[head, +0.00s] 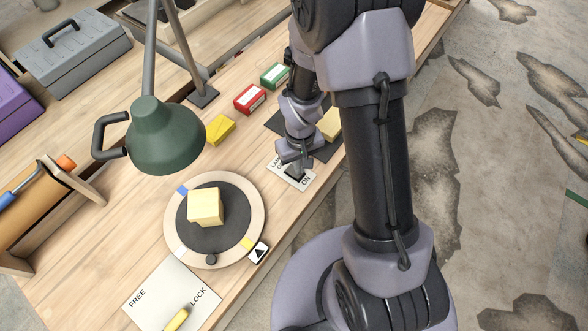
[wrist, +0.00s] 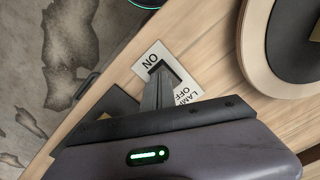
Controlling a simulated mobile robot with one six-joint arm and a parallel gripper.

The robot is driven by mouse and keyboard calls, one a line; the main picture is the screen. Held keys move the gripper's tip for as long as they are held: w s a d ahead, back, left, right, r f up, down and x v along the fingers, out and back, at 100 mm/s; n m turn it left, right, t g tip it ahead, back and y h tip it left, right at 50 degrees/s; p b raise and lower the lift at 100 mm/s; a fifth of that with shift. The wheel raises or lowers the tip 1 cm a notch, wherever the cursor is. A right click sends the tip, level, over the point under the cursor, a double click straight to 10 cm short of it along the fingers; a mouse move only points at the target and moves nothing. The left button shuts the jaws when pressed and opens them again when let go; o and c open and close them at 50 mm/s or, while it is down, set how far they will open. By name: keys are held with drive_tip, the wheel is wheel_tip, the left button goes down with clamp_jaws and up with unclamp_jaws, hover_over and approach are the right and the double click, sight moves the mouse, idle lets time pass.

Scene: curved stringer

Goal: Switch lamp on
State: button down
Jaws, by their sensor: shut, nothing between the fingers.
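The green desk lamp (head: 165,140) hangs its shade over the left of the bench. I see it from above, so its bulb is hidden and I cannot tell if it is lit. A white switch plate (head: 307,184) marked LAMP, OFF and ON lies near the bench's front edge. The plate also shows in the wrist view (wrist: 150,52). My gripper (head: 295,174) is shut and empty, with its fingertips over the middle of the plate, close to the ON end. In the wrist view the fingers (wrist: 160,75) hide most of the switch; contact is unclear.
A round turntable (head: 257,205) with a yellow block (head: 206,206) stands left of the plate. A FREE/LOCK plate (head: 158,292) lies at the front. Red (head: 250,98), green (head: 274,75) and yellow (head: 220,129) boxes lie behind. A grey toolbox (head: 80,55) is far left.

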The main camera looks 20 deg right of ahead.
drive_tip(key=shift+f+b, duration=0.8)
drive_tip(key=shift+f, duration=0.1)
idle(0.5)
wheel_tip(320, 180, up, 7)
drive_tip(key=p, duration=0.5)
idle(0.4)
wheel_tip(320, 180, up, 9)
drive_tip(key=m+t+b, duration=0.2)
drive_tip(key=s+a+r+m+t+y+b, duration=0.1)
drive_tip(key=s+a+r+t+b, duration=0.1)
drive_tip(key=s+r, duration=0.4)
drive_tip(key=s+a+r+m+t+y+b, duration=0.1)
drive_tip(key=s+a+r+m, duration=0.1)
drive_tip(key=s+r, duration=0.4)
wheel_tip(320, 180, up, 2)
drive_tip(key=shift+s+r+m+t+b, duration=0.25)
drive_tip(key=shift+s+m+t+b, duration=0.05)
drive_tip(key=shift+s+t+b, duration=0.1)
